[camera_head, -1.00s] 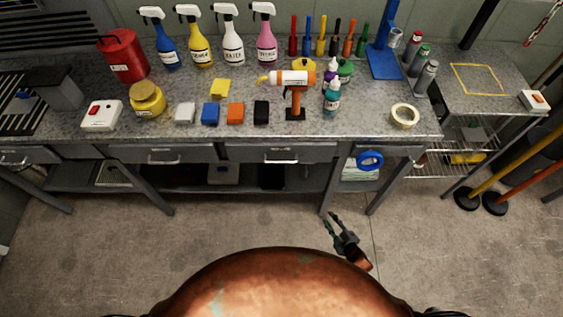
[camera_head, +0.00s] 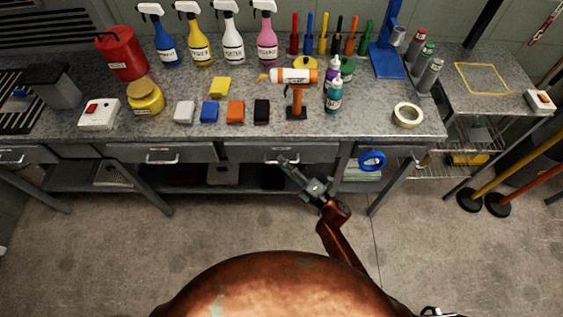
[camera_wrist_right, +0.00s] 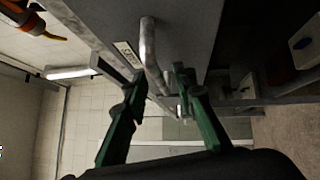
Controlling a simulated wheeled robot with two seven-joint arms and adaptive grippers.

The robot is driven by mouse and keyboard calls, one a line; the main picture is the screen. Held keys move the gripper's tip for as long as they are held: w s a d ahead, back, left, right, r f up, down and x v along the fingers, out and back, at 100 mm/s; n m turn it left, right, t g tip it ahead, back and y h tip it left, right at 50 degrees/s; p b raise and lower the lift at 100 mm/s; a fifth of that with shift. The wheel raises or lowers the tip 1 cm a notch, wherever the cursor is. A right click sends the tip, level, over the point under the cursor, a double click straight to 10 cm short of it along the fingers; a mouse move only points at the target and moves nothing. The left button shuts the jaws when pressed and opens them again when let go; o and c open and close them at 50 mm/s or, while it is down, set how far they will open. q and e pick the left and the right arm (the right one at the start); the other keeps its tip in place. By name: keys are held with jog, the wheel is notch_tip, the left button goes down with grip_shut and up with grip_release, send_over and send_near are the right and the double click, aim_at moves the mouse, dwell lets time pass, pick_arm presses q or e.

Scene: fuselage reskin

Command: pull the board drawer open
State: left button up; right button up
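The bench has grey drawers under its top. The right-middle drawer (camera_head: 245,153) has a pale bar handle and looks closed; I cannot read which one is the board drawer. My right gripper (camera_head: 287,164) is at this drawer's handle, reaching up from the front. In the right wrist view, the bar handle (camera_wrist_right: 149,50) runs between the two green fingers of the open gripper (camera_wrist_right: 157,78), with gaps on both sides. A small label (camera_wrist_right: 128,54) sits beside the handle, its text too small to read.
Another closed drawer (camera_head: 190,154) is to the left. A lower shelf (camera_head: 140,185) runs below the drawers. The floor in front is clear.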

jog(key=shift+w+a, duration=0.4)
jog(key=shift+a, duration=0.05)
grip_shut()
dwell(0.5)
